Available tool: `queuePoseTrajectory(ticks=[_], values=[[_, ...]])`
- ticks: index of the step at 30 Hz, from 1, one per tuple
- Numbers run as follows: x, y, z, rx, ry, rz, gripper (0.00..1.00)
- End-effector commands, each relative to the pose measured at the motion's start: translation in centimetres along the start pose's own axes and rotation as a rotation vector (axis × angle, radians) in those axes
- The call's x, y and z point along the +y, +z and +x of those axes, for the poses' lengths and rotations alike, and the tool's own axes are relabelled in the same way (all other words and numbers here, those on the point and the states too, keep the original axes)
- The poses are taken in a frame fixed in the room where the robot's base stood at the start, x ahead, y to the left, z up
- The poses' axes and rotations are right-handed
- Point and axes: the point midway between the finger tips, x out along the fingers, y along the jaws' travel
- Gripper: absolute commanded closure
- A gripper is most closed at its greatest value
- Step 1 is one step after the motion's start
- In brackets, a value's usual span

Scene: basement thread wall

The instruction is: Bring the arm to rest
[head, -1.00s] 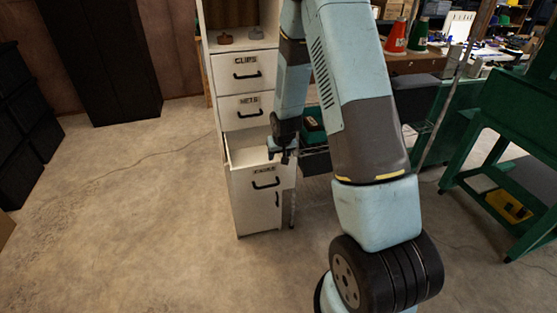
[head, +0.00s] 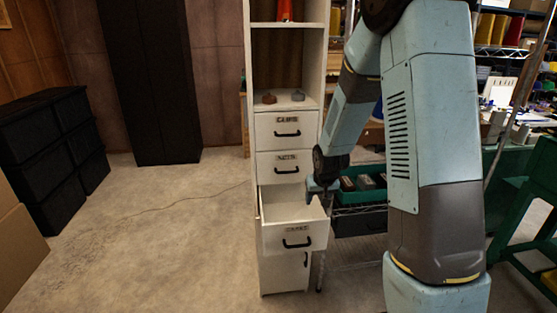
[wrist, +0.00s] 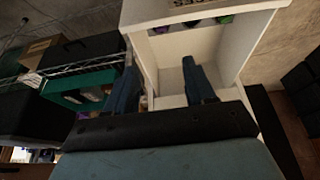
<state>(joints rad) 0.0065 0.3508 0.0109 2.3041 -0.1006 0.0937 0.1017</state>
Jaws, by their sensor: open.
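My arm reaches forward in the head view, with its large blue and grey links filling the right of centre. My gripper (head: 320,188) is small there, beside the right edge of the open lower drawer (head: 292,230) of the white cabinet (head: 262,95). In the wrist view my gripper (wrist: 160,85) shows two dark blue fingers spread well apart, with nothing between them. The open drawer (wrist: 222,48) lies just beyond the fingers, with a few small coloured things at its far end. Whether a finger touches the drawer cannot be told.
A green bin (head: 358,195) stands on a wire rack (head: 350,211) right of the cabinet. Black boxes (head: 40,150) are stacked at the left, near a tall black locker (head: 150,80). A green bench (head: 525,205) stands at the right.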

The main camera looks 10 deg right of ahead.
Motion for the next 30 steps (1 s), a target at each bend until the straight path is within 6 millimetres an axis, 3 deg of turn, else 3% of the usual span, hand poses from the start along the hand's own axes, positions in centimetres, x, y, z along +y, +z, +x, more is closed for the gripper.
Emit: queuePoseTrajectory(ticks=[6,14,23,30], values=[[0.2,-0.3,-6.6,0.021,0.010,0.000,0.46],[0.4,0.8,-14.1,0.036,0.018,0.003,0.46],[0.5,3.5,-22.1,0.055,0.021,0.005,0.46],[0.4,6.8,-27.8,0.070,0.018,0.007,0.46]])
